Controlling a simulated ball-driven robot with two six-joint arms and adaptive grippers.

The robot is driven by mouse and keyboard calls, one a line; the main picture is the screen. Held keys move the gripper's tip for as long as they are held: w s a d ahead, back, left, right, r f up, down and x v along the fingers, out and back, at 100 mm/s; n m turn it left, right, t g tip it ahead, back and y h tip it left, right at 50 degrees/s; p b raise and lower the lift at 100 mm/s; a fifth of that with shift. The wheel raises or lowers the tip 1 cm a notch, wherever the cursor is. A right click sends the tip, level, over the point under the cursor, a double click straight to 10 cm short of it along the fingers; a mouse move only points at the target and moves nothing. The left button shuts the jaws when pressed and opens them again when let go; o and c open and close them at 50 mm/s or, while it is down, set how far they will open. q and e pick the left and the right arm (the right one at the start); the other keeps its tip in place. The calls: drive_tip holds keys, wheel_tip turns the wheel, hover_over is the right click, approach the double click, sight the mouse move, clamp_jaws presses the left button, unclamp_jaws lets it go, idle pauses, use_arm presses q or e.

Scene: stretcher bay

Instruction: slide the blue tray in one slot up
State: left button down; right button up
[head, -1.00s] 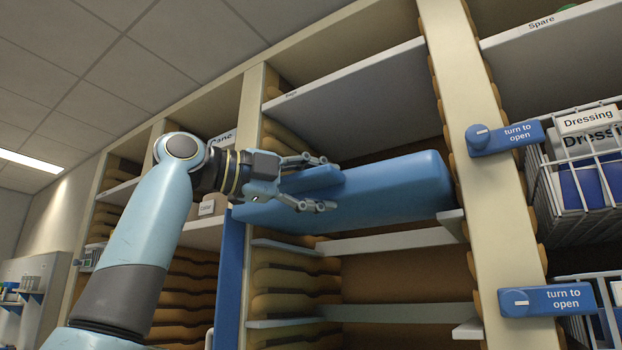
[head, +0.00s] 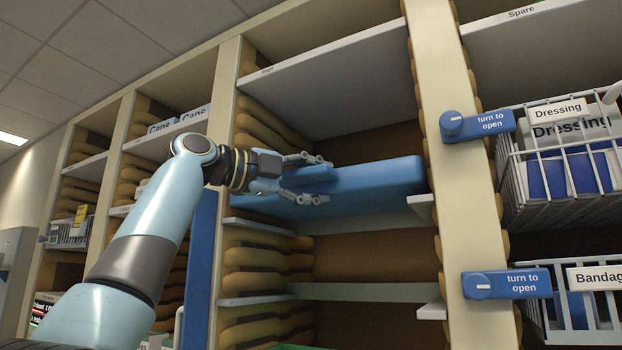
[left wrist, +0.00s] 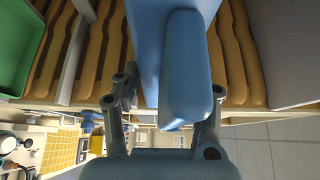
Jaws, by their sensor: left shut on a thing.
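The blue tray (head: 385,178) lies across the mouth of an open shelf bay in the head view, its right end by the bay's right post. It is just above a pale rail (head: 421,204) on that post. My left gripper (head: 322,180) is shut on the tray's raised front block, one finger above and one below. In the left wrist view the block (left wrist: 187,65) sits between the two fingers of the left gripper (left wrist: 172,88). The tray's far edge and the runners directly behind it are hidden. My right gripper is not in view.
Tan notched runners (head: 262,262) line the bay's sides above and below the tray. A grey shelf (head: 330,70) is above. A blue turn knob (head: 476,124) and a wire basket (head: 560,175) stand to the right. A green container (left wrist: 15,45) shows in the wrist view.

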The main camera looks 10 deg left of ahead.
use_arm(q)
drive_tip(key=shift+f+b, duration=1)
idle(0.8)
drive_tip(key=c, duration=0.6)
unclamp_jaws()
drive_tip(key=shift+c, duration=0.2)
drive_tip(key=v, duration=1.2)
